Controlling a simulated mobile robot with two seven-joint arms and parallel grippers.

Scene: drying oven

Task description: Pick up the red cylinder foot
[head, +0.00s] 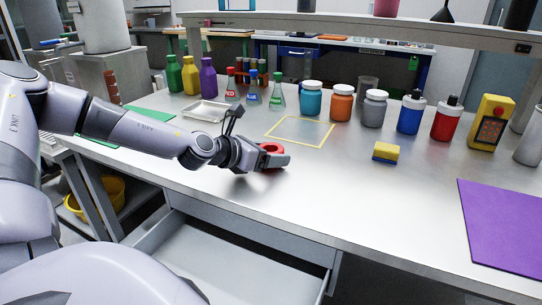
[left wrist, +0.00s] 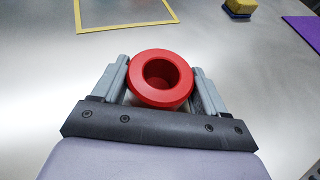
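The red cylinder foot (left wrist: 160,79) is a thick red ring with a dark round hole, on a paler part below it. In the left wrist view it sits between the two fingers of my left gripper (left wrist: 162,85). The fingers are spread, one on each side, very close to it; I cannot tell whether they touch it. In the head view the foot (head: 270,147) shows partly behind the fingers of my left gripper (head: 275,157), low over the metal table. My right gripper is not in view.
A yellow square outline (head: 300,131) lies behind the gripper. A white tray (head: 205,111) stands behind left. A yellow and blue sponge (head: 386,152) and a purple mat (head: 510,225) are to the right. Bottles and jars line the back. An open drawer (head: 228,262) is below the front edge.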

